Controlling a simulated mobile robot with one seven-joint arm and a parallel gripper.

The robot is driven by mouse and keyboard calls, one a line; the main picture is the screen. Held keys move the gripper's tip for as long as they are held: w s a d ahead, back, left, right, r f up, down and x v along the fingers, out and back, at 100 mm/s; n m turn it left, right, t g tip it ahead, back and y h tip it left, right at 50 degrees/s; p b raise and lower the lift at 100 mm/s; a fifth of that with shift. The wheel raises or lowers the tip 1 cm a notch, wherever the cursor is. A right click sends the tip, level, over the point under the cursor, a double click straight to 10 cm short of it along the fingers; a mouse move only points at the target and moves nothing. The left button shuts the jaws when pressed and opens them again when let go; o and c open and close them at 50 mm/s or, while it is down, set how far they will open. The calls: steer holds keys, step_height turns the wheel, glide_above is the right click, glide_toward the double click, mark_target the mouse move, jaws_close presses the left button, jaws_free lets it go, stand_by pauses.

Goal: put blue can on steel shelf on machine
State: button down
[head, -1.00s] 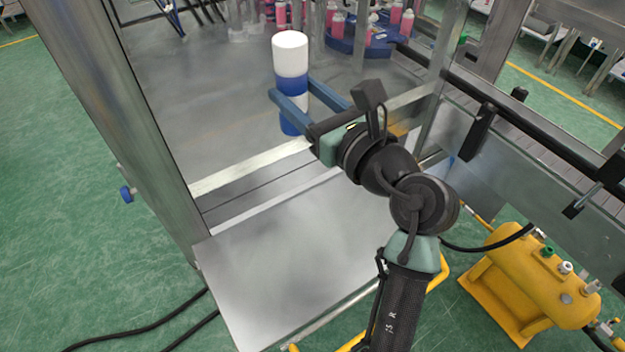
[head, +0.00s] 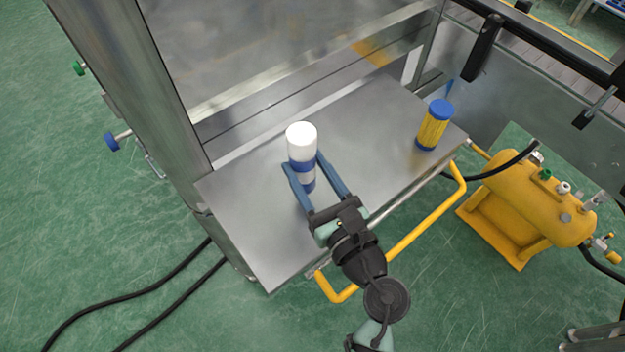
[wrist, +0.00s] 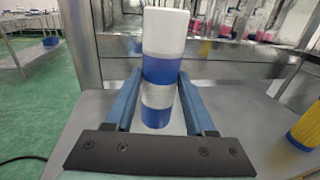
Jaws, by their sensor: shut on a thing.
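The blue can (head: 301,146) has a white top and blue and white bands. It is upright between the two blue fingers of my gripper (head: 318,172), which are shut on it. The can is over the left half of the steel shelf (head: 250,225); I cannot tell whether its base touches the surface.
A yellow can with a blue lid (head: 434,125) stands at the shelf's right end. A yellow rail (head: 425,225) runs along the shelf's front. A steel post (head: 130,70) rises at the left. A yellow tank (head: 530,205) is on the floor at right. The shelf between the cans is clear.

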mark_target(309, 187)
steer(key=shift+f+b, duration=0.35)
steer(key=shift+f, duration=1.9)
steer(key=shift+a, duration=0.1)
steer(key=shift+f, duration=0.2)
steer(key=shift+c, duration=1.3)
jaws_free()
